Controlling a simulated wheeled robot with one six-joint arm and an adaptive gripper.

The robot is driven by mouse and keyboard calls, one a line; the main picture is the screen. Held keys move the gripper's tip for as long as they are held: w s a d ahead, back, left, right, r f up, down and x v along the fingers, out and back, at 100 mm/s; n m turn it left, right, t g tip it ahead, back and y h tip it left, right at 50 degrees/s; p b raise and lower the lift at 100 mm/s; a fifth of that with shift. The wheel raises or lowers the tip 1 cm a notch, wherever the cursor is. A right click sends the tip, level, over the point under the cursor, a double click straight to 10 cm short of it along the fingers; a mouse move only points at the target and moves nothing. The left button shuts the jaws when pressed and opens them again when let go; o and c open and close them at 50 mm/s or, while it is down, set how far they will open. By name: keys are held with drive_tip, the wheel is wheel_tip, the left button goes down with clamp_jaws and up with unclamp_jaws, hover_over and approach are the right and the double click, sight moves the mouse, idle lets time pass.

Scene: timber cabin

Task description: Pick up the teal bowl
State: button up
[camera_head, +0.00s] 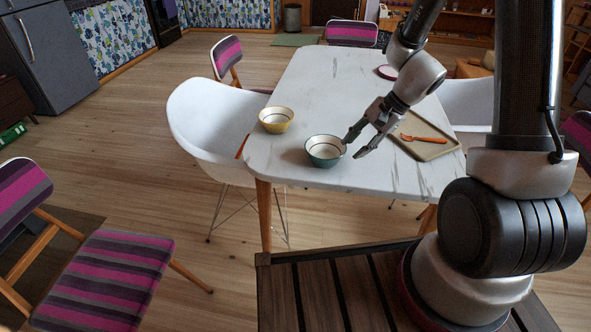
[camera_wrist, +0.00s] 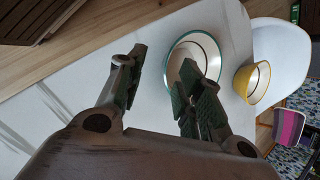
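The teal bowl (camera_head: 323,152) stands upright on the white marbled table (camera_head: 330,85), close to its front edge. It has a pale inside with a dark ring. My gripper (camera_head: 353,147) is open and empty, with its fingers just right of the bowl's rim. In the wrist view the bowl (camera_wrist: 196,50) lies beyond the fingers, and the right-hand finger covers part of it. The open fingers of my gripper (camera_wrist: 160,85) point toward the table there. I cannot tell whether a fingertip touches the rim.
A yellow bowl (camera_head: 276,119) stands left of the teal one, near the table edge. A tray (camera_head: 428,147) with an orange utensil (camera_head: 424,138) lies to the right. A pink-rimmed plate (camera_head: 387,72) is farther back. White chair (camera_head: 205,115) stands at left. The table's middle is clear.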

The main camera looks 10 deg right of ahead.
sight(327, 167)
drive_tip(key=shift+m+t, duration=0.4)
drive_tip(key=shift+m, duration=0.2)
drive_tip(key=x, duration=0.5)
drive_tip(key=w+x, duration=0.1)
drive_tip(key=x, duration=0.2)
drive_tip(key=shift+w+a, duration=0.15)
drive_tip(key=shift+a, duration=0.2)
drive_tip(key=shift+r, duration=0.1)
clamp_jaws()
